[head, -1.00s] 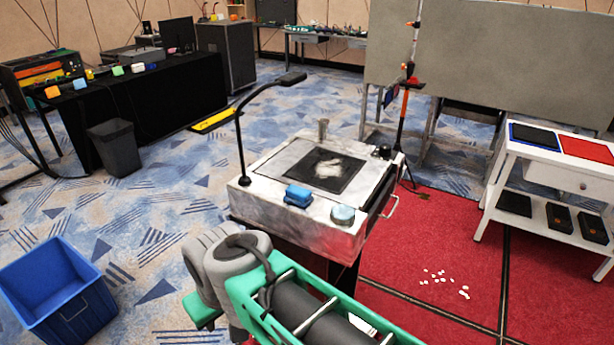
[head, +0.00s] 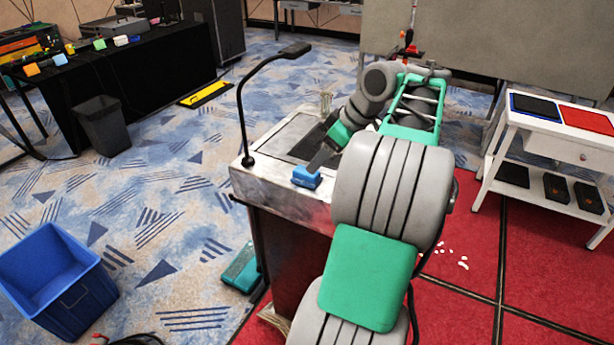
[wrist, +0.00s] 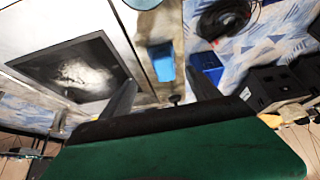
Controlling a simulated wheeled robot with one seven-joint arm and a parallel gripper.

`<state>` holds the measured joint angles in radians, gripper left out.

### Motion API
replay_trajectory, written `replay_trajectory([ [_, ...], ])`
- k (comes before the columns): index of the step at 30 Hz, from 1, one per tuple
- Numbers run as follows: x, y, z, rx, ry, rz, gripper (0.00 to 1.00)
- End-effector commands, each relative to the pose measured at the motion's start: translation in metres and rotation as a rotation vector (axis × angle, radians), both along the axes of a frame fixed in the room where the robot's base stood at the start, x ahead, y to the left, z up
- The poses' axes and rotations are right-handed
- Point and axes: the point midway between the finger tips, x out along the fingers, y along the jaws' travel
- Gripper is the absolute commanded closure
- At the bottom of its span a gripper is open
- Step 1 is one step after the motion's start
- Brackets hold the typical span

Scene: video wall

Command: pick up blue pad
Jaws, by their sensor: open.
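The blue pad (head: 304,178) lies near the left front edge of the grey metal worktop (head: 290,203). In the wrist view the blue pad (wrist: 161,62) shows beyond and between my two fingers. My gripper (wrist: 160,77) is open and has nothing between its fingers. I cannot tell whether a finger touches the pad. My arm hides the right part of the worktop.
A black lamp (head: 243,120) on a bent neck rises from the worktop's left edge, close to the pad. A glass (head: 325,102) stands at the back. A blue bin (head: 55,275) is on the floor at left. A white side table (head: 545,150) stands at right.

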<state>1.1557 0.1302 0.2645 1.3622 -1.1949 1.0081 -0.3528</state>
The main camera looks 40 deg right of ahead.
Motion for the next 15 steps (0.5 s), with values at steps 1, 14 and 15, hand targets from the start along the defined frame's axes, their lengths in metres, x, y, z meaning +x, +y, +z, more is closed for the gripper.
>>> replay_trajectory([
  [1, 0.004, 0.002, -0.008, 0.001, -0.001, 0.004, 0.29],
  [14, 0.036, 0.021, -0.06, 0.001, 0.0, 0.002, 0.29],
  [15, 0.037, 0.021, -0.061, 0.0, 0.0, 0.001, 0.29],
])
